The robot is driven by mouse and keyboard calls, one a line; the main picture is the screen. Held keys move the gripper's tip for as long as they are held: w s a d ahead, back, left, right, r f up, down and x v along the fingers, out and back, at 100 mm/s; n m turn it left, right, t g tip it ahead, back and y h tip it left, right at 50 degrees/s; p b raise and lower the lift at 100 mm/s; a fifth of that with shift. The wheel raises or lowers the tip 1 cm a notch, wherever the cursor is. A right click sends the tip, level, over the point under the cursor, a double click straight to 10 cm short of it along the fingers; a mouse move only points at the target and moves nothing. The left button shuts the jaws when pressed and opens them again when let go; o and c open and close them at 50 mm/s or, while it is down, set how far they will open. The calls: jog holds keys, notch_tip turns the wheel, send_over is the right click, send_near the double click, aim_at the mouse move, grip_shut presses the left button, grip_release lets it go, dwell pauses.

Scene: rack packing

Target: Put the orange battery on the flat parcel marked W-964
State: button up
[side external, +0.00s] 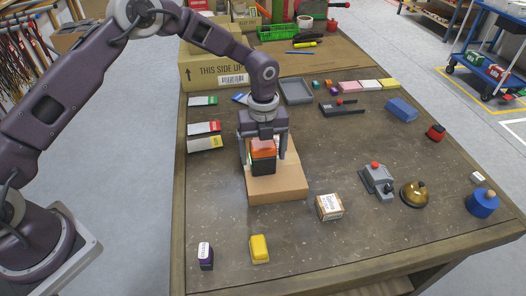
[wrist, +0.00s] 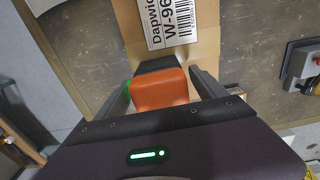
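The orange battery (side external: 264,154), orange above and black at the bottom, appears to stand upright on the flat brown parcel (side external: 279,188). In the wrist view the battery (wrist: 161,91) lies between the fingers, in front of the parcel's white label (wrist: 174,22), which reads "W-96" before the frame cuts it off. My gripper (side external: 264,157) points down around the battery. Narrow gaps seem to show between the battery and both fingers, so it looks open. The battery's underside contact is hard to see. My gripper also shows in the wrist view (wrist: 163,76).
A small white-labelled box (side external: 330,207) stands right of the parcel. A yellow block (side external: 259,249) and a purple item (side external: 205,256) are near the front. A grey switch box (side external: 378,181) and brass bell (side external: 414,194) stand farther right.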

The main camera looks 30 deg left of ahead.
notch_tip(320, 180, up, 12)
jog(key=shift+f, duration=0.15)
jog(key=shift+s+r, duration=0.1)
jog(key=shift+r, duration=0.4)
jog(key=s+a+r+n+t+y, duration=0.1)
jog(key=s+a+r+n+t, duration=0.35)
jog(key=s+r+n, duration=0.8)
jog(key=s+a+n, duration=0.2)
jog(key=s+n, duration=0.5)
jog(key=s, duration=0.3)
jog(key=s+a+n+t+h, duration=0.1)
jog(key=s+a+n, duration=0.1)
jog(key=s+n, duration=0.5)
jog(key=s, duration=0.3)
jog(key=shift+a+r, duration=0.3)
jog(key=shift+r, duration=0.1)
